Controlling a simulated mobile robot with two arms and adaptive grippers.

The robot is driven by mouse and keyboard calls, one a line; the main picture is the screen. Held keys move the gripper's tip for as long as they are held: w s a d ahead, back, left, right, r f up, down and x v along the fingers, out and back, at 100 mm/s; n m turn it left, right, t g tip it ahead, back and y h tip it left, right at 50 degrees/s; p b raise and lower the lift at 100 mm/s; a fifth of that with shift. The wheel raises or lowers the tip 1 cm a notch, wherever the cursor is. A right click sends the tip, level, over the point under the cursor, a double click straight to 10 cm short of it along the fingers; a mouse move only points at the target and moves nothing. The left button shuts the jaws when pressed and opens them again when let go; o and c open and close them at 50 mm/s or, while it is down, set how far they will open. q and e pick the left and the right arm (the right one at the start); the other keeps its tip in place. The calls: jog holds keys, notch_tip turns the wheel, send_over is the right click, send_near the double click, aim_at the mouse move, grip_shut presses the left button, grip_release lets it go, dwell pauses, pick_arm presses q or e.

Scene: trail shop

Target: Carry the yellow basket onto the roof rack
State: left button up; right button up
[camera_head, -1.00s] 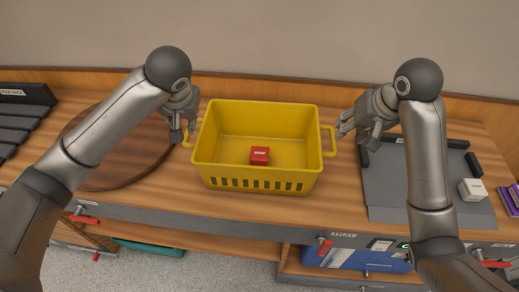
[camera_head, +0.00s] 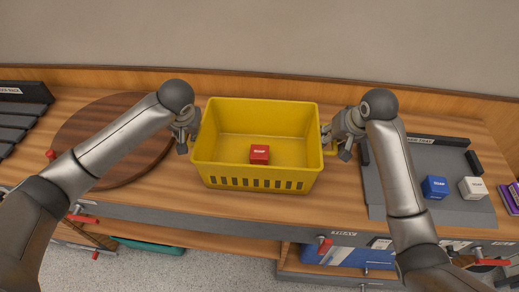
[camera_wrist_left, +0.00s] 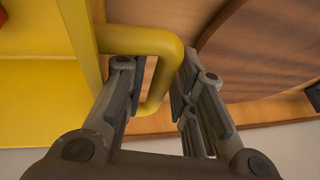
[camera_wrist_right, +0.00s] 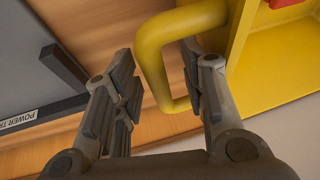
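The yellow basket (camera_head: 255,170) stands upright on the wooden counter in the middle of the head view, with a red box (camera_head: 259,154) inside. My left gripper (camera_head: 182,146) is at its left handle. In the left wrist view, the open fingers (camera_wrist_left: 150,90) stand either side of the yellow handle (camera_wrist_left: 166,70), with no clear grip. My right gripper (camera_head: 333,146) is at the right handle. In the right wrist view, its open fingers (camera_wrist_right: 158,85) straddle that handle (camera_wrist_right: 152,50). The dark slatted roof rack (camera_head: 18,120) lies at the far left, partly cut off.
A round wooden board (camera_head: 120,125) lies between the basket and the rack, partly under my left arm. A grey tray (camera_head: 390,190) on the right holds a blue box (camera_head: 434,187) and a white box (camera_head: 472,188). A wall runs behind the counter.

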pick_arm(q)
jog(key=c, duration=0.5)
pick_arm(e)
jog(key=c, duration=0.5)
pick_arm(q)
grip_shut()
pick_arm(e)
grip_shut()
pick_arm(q)
jog(key=shift+w+r, duration=0.1)
jog(key=shift+r, duration=0.15)
pick_arm(e)
jog(key=shift+w+r, duration=0.1)
jog(key=shift+r, duration=0.15)
